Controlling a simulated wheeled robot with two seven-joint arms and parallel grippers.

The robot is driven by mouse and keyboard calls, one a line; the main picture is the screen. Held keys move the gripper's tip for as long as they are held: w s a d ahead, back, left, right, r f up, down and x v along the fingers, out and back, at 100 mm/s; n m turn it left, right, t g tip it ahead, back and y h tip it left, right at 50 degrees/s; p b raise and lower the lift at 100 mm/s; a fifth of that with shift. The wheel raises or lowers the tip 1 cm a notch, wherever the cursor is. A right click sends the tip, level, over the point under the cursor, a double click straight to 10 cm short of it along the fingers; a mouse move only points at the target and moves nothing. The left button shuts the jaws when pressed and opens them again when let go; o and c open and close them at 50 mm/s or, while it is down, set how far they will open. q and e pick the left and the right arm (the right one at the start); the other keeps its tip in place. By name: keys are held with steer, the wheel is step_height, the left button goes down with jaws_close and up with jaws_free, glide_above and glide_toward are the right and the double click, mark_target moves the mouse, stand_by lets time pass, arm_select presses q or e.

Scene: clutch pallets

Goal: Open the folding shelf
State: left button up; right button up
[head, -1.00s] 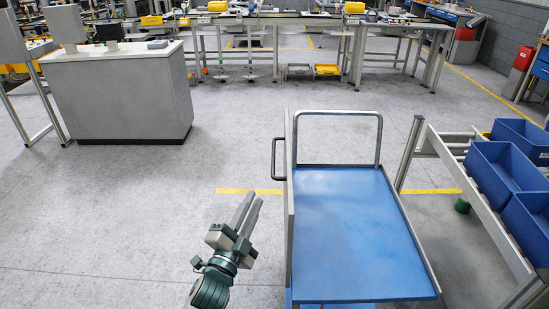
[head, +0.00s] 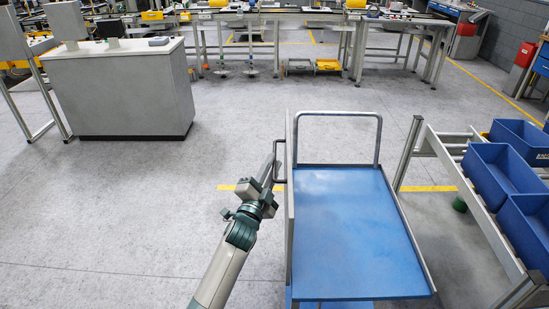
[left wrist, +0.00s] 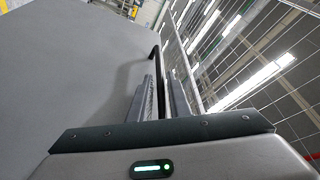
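The folding shelf is a grey panel standing upright along the left side of a trolley, seen nearly edge-on in the head view (head: 290,215). Its broad face fills the left of the left wrist view (left wrist: 75,85). A dark handle (head: 281,147) sticks out from the panel; part of it shows just beyond my fingers in the left wrist view (left wrist: 155,51). My left gripper (head: 269,165) is at the handle's lower end, with a narrow gap between its fingers (left wrist: 164,88). Whether the fingers touch the handle is unclear. My right gripper is not in view.
The trolley's blue deck (head: 345,235) is empty, with a metal push bar (head: 338,113) at its far end. A rack with blue bins (head: 505,170) stands close on the right. A grey counter (head: 120,90) stands far left. Floor left of the trolley is clear.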

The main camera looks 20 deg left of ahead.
arm_select(q)
steer(key=shift+x, duration=1.15)
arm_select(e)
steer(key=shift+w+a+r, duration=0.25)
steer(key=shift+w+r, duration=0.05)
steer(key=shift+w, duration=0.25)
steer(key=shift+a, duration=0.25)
arm_select(q)
jaws_close()
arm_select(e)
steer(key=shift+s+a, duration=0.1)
arm_select(q)
steer(key=shift+a, duration=0.1)
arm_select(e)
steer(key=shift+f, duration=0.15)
